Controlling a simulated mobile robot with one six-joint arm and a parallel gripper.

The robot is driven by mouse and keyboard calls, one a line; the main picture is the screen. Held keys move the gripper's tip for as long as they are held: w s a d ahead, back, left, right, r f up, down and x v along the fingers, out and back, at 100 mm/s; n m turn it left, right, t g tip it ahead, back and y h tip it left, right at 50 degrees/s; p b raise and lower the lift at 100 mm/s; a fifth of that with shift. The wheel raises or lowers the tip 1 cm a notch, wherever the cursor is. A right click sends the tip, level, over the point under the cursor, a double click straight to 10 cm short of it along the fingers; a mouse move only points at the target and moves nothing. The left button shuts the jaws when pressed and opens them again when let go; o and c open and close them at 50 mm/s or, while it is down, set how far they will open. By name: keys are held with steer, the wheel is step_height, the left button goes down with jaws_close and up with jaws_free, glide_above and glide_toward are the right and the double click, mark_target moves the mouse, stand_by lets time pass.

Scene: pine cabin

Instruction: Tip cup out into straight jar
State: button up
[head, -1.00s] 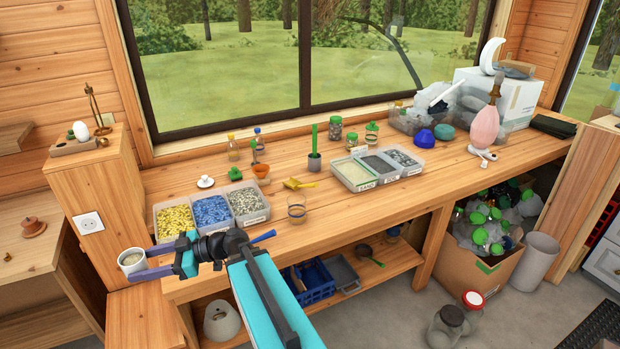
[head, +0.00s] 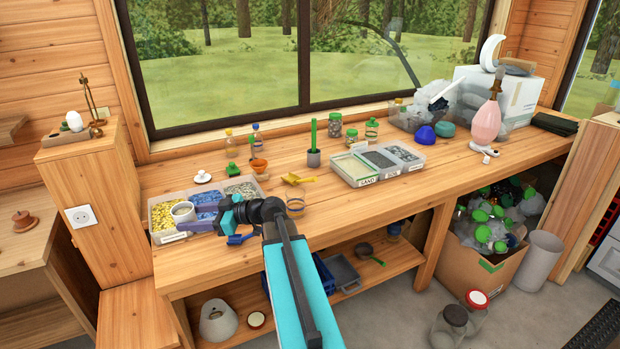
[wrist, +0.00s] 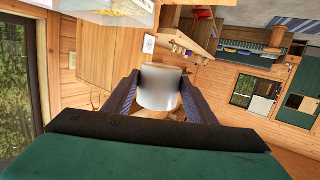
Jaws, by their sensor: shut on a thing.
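My gripper (head: 205,212) is shut on a small pale cup (head: 183,212), which sits between its two purple fingers. In the head view the cup appears in front of or over the left sorting tray; its height above it is hard to tell. In the wrist view the cup (wrist: 160,88) is a grey-white cylinder between the fingers. The straight jar (head: 296,206), a small clear glass with a blue band, stands on the bench just right of my wrist. I cannot tell what is in the cup.
The left tray (head: 177,236) holds yellow, blue and grey pebbles. A yellow scoop (head: 298,180) lies behind the jar. An orange funnel-like pot (head: 259,165) and a green-stemmed grey pot (head: 313,157) stand further back. A sand tray (head: 368,181) sits to the right. Bench between is clear.

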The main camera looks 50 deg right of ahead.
steer(key=s+d+m+t+h+b, duration=0.1)
steer(key=s+d+m+h+b, duration=0.1)
steer(key=d, duration=1.1)
steer(key=s+d+r+m+t+h+b, duration=0.1)
steer(key=s+d+h+b, duration=0.3)
steer(key=d, duration=0.9)
steer(key=s+d+r+m+h+b, duration=0.1)
steer(key=s+d+m+h+b, duration=0.2)
steer(key=d, duration=1.1)
steer(key=shift+s+r+t+b, duration=0.25)
steer(key=shift+s+t+b, duration=0.2)
steer(key=shift+b, duration=0.55)
steer(key=shift+f, duration=0.1)
steer(key=shift+s+d+f+n+g+h, duration=0.1)
steer(key=shift+f+n+g+h, duration=0.15)
steer(key=shift+f, duration=0.5)
steer(key=shift+f+n+g+h, duration=0.15)
steer(key=shift+f+h, duration=0.1)
steer(key=shift+f, duration=0.5)
steer(key=shift+d+r+n+g+h+b, duration=0.15)
steer(key=shift+n+g+h+b, duration=0.25)
steer(key=shift+n+b, duration=0.8)
steer(key=shift+a+r+n+g+h+b, duration=0.1)
steer(key=shift+n+g+h+b, duration=0.25)
steer(key=shift+b, duration=1.5)
steer(key=shift+n+h+b, duration=0.45)
steer(key=shift+n+b, duration=0.4)
steer(key=shift+b, duration=0.35)
